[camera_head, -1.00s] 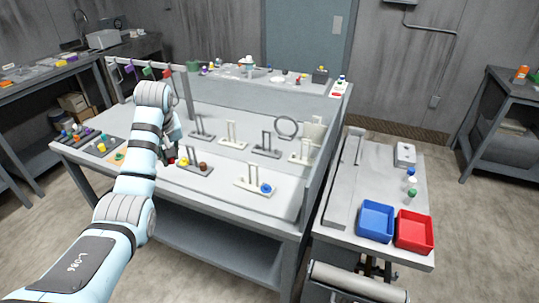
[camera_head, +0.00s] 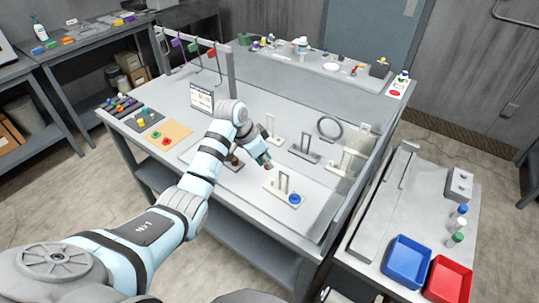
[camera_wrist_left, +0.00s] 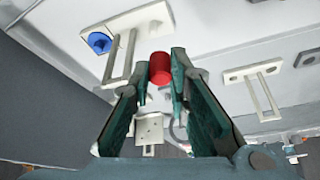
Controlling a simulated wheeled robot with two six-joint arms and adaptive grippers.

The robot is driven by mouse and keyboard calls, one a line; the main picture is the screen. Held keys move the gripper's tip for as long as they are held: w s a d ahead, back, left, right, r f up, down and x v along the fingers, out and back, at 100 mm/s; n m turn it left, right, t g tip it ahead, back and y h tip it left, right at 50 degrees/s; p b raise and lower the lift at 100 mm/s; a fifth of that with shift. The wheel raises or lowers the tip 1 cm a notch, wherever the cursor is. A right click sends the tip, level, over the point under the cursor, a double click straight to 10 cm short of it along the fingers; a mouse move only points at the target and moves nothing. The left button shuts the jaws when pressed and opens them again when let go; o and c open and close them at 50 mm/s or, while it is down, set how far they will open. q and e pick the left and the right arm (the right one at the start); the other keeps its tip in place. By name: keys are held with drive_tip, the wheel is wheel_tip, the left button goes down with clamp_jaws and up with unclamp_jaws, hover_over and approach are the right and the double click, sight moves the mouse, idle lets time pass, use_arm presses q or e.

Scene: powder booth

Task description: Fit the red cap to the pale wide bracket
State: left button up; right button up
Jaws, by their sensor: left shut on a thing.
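The red cap (camera_wrist_left: 160,68) is between the fingertips of my left gripper (camera_wrist_left: 160,75) in the left wrist view, and the gripper is shut on it. In the head view this gripper (camera_head: 266,162) is above the table, just behind and left of a pale bracket (camera_head: 278,190) with a blue cap (camera_head: 294,199) on its base. That bracket also shows in the left wrist view (camera_wrist_left: 140,22). Other pale brackets stand farther back (camera_head: 275,137) and to the right (camera_head: 348,160); I cannot tell which is the wide one. My right gripper is not in view.
A dark bracket (camera_head: 303,150) stands behind the gripper, and another is partly hidden by my left arm. A clear panel (camera_head: 352,192) borders the table's right side. Blue (camera_head: 407,240) and red (camera_head: 447,260) bins sit on the side bench. The table's front right is clear.

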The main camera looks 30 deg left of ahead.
use_arm(q)
drive_tip(key=shift+m+g, duration=0.3)
drive_tip(key=shift+m, duration=0.3)
drive_tip(key=x, duration=0.2)
drive_tip(key=b+x, duration=0.1)
drive_tip(key=x, duration=0.1)
drive_tip(key=shift+w+d+f, duration=0.25)
drive_tip(key=shift+d, duration=0.05)
drive_tip(key=s+f+b, duration=0.1)
drive_tip(key=b, duration=0.1)
drive_tip(key=shift+s+f+b, duration=0.1)
drive_tip(key=shift+f+b, duration=0.2)
drive_tip(key=shift+b, duration=0.1)
drive_tip(key=shift+r, duration=0.25)
drive_tip(key=shift+w+f+p, duration=0.1)
drive_tip(key=shift+w+p, duration=0.2)
drive_tip(key=shift+p, duration=0.05)
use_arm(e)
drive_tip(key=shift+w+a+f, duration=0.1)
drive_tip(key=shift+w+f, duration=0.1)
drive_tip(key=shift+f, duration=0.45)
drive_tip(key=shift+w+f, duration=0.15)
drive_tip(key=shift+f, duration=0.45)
use_arm(q)
drive_tip(key=shift+s+p, duration=0.2)
drive_tip(key=shift+p, duration=0.1)
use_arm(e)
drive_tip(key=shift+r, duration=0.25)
